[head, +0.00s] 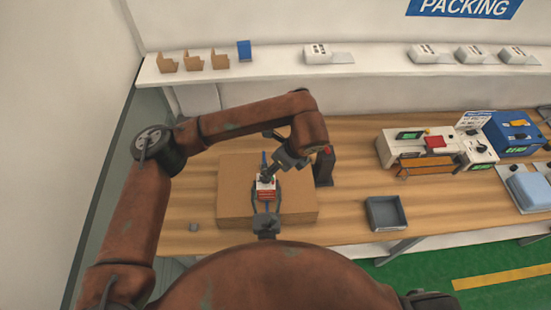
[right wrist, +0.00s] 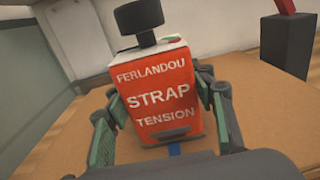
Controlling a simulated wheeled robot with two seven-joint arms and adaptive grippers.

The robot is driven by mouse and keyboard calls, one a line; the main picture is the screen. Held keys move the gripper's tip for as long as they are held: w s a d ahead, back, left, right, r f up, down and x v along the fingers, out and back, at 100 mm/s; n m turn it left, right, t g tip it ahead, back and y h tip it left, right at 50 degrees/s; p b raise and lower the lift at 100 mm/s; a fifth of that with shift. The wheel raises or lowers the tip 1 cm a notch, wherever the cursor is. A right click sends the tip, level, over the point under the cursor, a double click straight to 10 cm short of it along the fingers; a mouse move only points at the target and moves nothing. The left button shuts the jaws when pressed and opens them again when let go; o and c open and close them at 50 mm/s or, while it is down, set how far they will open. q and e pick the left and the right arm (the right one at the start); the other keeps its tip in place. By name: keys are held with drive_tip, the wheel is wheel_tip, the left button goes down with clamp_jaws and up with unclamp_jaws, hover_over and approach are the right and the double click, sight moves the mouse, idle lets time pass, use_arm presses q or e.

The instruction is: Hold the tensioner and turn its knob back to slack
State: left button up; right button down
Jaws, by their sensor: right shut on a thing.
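The strap tensioner (head: 266,193) stands on top of a cardboard box. In the right wrist view it is a red-orange block (right wrist: 160,105) marked "FERLANDOU STRAP TENSION", with a black knob (right wrist: 140,18) on a stem above its white top. My right gripper (right wrist: 163,112) is shut on the tensioner, with green-padded fingers at both its sides. My left gripper (head: 271,175) reaches down from above, close to the knob in the head view. Its fingers are small and partly overlap the knob there, so their opening and any contact are unclear.
The cardboard box (head: 235,200) sits on a wooden table, with a blue strap (head: 263,158) over it. A dark post with a red top (head: 324,165) stands close right of it. A grey tray (head: 384,213) and machines (head: 418,147) are farther right.

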drive_tip(key=c, duration=0.8)
unclamp_jaws()
